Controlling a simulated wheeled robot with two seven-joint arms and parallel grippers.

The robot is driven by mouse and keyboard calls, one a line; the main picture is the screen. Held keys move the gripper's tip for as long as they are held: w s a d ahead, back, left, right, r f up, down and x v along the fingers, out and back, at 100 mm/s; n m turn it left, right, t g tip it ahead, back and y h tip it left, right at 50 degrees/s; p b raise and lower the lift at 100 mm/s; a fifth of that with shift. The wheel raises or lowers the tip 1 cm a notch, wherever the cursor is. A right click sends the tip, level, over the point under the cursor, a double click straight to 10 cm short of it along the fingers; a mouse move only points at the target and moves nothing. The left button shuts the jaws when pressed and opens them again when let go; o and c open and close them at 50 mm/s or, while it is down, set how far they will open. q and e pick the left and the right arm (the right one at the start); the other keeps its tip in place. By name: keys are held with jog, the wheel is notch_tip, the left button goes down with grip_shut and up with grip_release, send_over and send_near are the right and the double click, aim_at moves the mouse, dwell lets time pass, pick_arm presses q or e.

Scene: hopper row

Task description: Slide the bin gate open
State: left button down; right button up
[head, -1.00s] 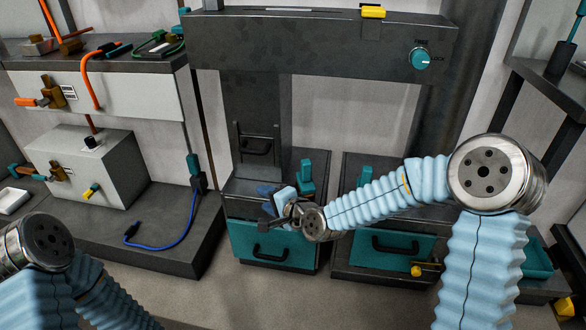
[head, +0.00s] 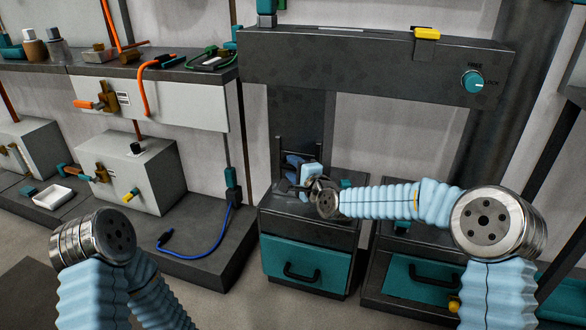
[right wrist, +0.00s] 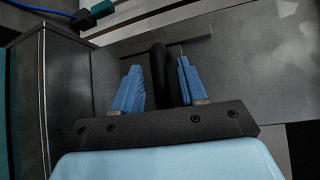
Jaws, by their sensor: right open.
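The bin gate is a dark panel with a black handle, low on the dark chute (head: 300,112) in the head view. My right gripper (head: 294,164) is in front of it and hides most of the gate and its handle. In the right wrist view, the black handle (right wrist: 157,68) stands between the two blue fingers of my right gripper (right wrist: 158,82). The fingers are apart on either side of it, with a visible gap to the left finger. Contact with the right finger is hard to tell. My left arm shows at the lower left, but its gripper is out of view.
A dark cabinet with a teal drawer (head: 305,265) stands below the chute. A dark beam (head: 375,65) with a teal knob (head: 473,82) runs above. Grey boxes (head: 135,170) and a blue cable (head: 205,245) are to the left.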

jog(key=shift+w+a, duration=0.2)
jog(key=shift+w, duration=0.2)
jog(key=shift+c, duration=0.4)
grip_shut()
notch_tip(320, 180, up, 7)
jog(key=shift+f+p, duration=0.15)
jog(key=shift+p, duration=0.45)
jog(key=shift+o, duration=0.4)
grip_release()
jog(key=shift+f, duration=0.1)
jog(key=v, duration=1.4)
jog(key=shift+b, duration=0.45)
jog(key=shift+a+f, duration=0.1)
jog(key=shift+f, duration=0.05)
